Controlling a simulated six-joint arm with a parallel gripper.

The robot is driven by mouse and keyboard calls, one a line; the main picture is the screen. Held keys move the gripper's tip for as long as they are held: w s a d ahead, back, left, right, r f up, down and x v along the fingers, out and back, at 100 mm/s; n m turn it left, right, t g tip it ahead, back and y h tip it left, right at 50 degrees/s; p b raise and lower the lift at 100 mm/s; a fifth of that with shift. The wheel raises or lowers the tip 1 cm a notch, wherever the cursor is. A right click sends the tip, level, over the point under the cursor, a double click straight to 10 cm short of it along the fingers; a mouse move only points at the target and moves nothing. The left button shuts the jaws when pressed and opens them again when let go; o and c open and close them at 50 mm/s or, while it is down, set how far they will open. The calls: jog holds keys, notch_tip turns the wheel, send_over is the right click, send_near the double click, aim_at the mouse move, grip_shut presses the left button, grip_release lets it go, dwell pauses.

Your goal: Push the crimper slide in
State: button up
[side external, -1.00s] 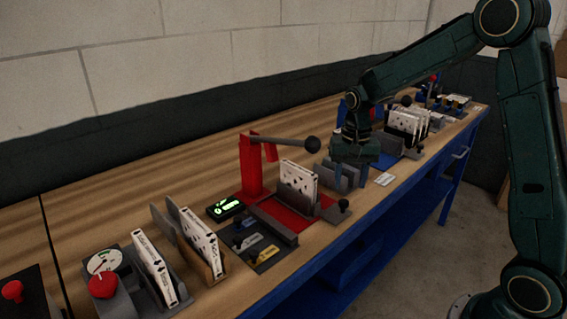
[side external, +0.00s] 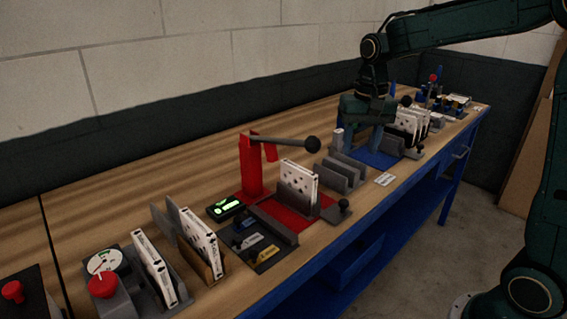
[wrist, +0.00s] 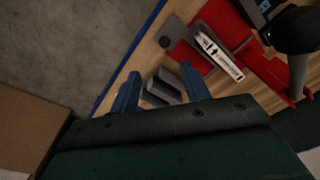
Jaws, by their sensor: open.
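The red crimper (side external: 251,166) stands mid-bench with its lever ending in a dark ball (side external: 312,144). My gripper (side external: 366,132) is open and empty, beyond the grey rack and apart from the slide. In the wrist view its blue fingers (wrist: 160,87) frame part of the rack.
The grey slotted rack (side external: 344,173) stands between the crimper and my gripper. A blue base (side external: 377,159) and more white boxes (side external: 411,120) lie farther right. A small lit display (side external: 226,208) and a holder of boxes (side external: 203,244) stand left. The bench's front edge is near the knob.

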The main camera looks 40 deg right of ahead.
jog(key=s+a+r+n+t, duration=0.1)
jog(key=s+a+n, duration=0.3)
jog(key=s, duration=0.6)
jog(key=s+a+r+n+t, duration=0.1)
jog(key=s+a+n+t, duration=0.2)
jog(key=s, duration=0.7)
jog(key=shift+a+r+n+t, duration=0.25)
jog(key=shift+a+n+t, duration=0.15)
jog(key=shift+a, duration=0.15)
dwell(0.6)
jog(key=w+d+f+m+g, duration=0.1)
jog(key=w+d+m+g, duration=0.1)
jog(key=w, duration=0.5)
jog(key=w+d+f+m+g, duration=0.1)
jog(key=w+d+f+m, duration=0.1)
jog(key=w, duration=0.6)
jog(key=w+d+f+m+g, duration=0.2)
jog(key=w+d+m, duration=0.2)
jog(key=w, duration=0.3)
jog(key=shift+w+d+m+g, duration=0.2)
jog(key=shift+w+m+g, duration=0.1)
jog(key=shift+m, duration=0.2)
jog(key=shift+f, duration=0.1)
